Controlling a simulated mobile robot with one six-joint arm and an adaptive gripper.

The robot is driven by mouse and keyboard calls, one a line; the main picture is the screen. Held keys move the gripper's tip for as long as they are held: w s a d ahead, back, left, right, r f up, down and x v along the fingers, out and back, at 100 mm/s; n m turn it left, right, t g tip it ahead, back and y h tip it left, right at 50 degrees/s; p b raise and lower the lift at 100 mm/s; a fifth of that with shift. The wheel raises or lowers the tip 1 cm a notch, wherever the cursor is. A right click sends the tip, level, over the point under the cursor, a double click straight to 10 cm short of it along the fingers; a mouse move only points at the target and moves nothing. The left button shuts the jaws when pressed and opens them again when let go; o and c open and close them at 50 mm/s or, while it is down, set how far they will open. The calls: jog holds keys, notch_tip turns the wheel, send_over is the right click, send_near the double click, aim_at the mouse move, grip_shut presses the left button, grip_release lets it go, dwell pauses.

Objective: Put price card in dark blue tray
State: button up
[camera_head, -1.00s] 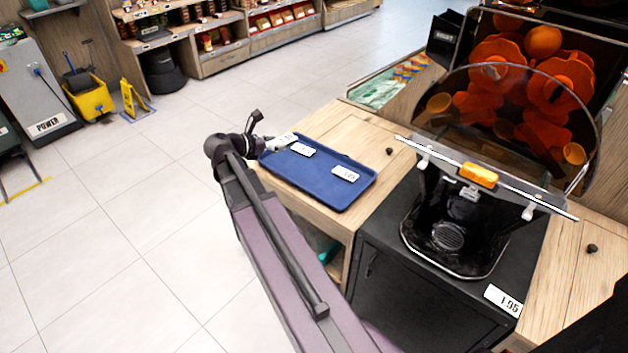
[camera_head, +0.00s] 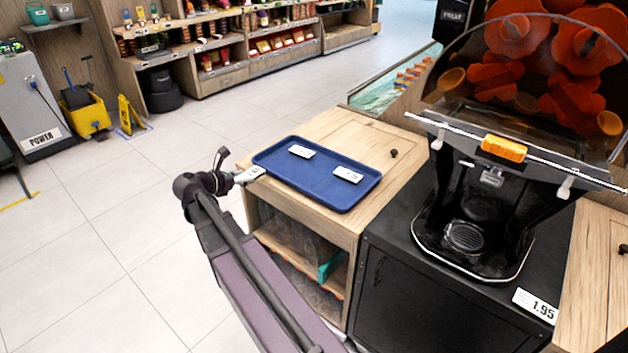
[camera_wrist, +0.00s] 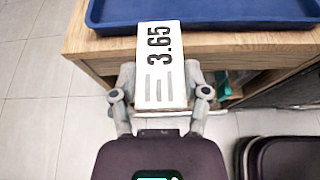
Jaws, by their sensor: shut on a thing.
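My gripper is shut on a white price card (camera_wrist: 162,62) marked 3.65, with its fingertips (camera_wrist: 160,80) on either side of the card in the wrist view. In the head view this card (camera_head: 250,175) sticks out from my gripper (camera_head: 232,179) at the left edge of the dark blue tray. The tray (camera_head: 318,186) lies on the wooden counter; its near rim also shows in the wrist view (camera_wrist: 210,22). Two other white cards lie in the tray, one near the middle (camera_head: 301,151) and one to the right (camera_head: 347,174).
The wooden counter (camera_head: 375,140) has a small dark knob (camera_head: 393,153) right of the tray. The black juicer (camera_head: 470,215) stands further right, with a 1.95 card (camera_head: 535,306) on its cabinet. Open shelves lie below the counter.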

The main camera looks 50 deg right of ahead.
jog(key=shift+w+f, duration=0.1)
jog(key=shift+f, duration=0.1)
dwell(0.3)
jog(key=w+d, duration=0.1)
jog(key=d, duration=0.3)
jog(key=w+d+f+b, duration=0.1)
jog(key=w+d, duration=0.1)
jog(key=d, duration=0.3)
jog(key=w+d, duration=0.1)
jog(key=d, duration=0.3)
jog(key=shift+w+d+f, duration=0.15)
jog(key=shift+d, duration=0.25)
jog(key=shift+w+d, duration=0.2)
jog(key=shift+d, duration=0.35)
jog(key=shift+d+f+b, duration=0.1)
jog(key=shift+f+b, duration=0.3)
jog(key=shift+b, duration=0.2)
notch_tip(320, 180, down, 3)
jog(key=b, duration=0.3)
jog(key=shift+f, duration=0.1)
